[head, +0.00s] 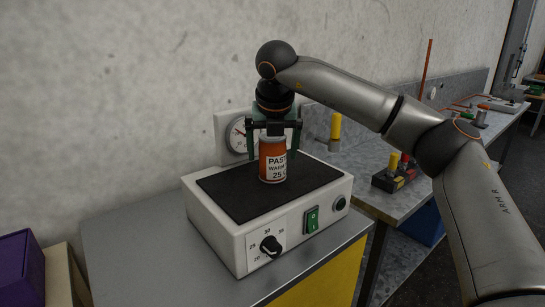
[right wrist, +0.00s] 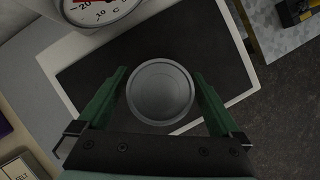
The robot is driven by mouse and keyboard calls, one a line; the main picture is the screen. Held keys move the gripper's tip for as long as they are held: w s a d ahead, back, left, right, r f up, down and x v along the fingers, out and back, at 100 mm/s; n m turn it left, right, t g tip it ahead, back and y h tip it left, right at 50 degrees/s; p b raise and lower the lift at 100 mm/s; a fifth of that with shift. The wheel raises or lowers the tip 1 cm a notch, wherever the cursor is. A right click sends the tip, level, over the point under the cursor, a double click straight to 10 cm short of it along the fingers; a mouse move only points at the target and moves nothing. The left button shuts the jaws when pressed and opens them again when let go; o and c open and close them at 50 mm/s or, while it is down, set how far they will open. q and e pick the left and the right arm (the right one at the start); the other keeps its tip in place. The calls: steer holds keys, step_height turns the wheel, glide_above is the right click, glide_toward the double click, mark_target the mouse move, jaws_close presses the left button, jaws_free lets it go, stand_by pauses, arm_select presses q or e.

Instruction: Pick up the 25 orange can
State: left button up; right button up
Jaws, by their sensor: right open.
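The orange can (head: 272,161) has a white label reading "PAST...", "WARM", "25". It stands upright on the black top of a white warming plate (head: 215,222). My right gripper (head: 275,137) is above and around the can's upper part, pointing down. In the right wrist view, the can's round grey lid (right wrist: 160,91) lies between the two green fingers of the gripper (right wrist: 160,100). The fingers are open, with a gap on each side of the lid. My left gripper is in neither view.
A round dial gauge (head: 238,134) stands behind the plate near the wall. The plate's front has a black knob (head: 270,246) and a green switch (head: 311,219). To the right, a bench holds a yellow cylinder (head: 336,127) and a dark block with coloured parts (head: 393,178). A purple box (head: 20,270) is at left.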

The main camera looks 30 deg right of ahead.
steer(key=shift+x, duration=1.05)
jaws_close()
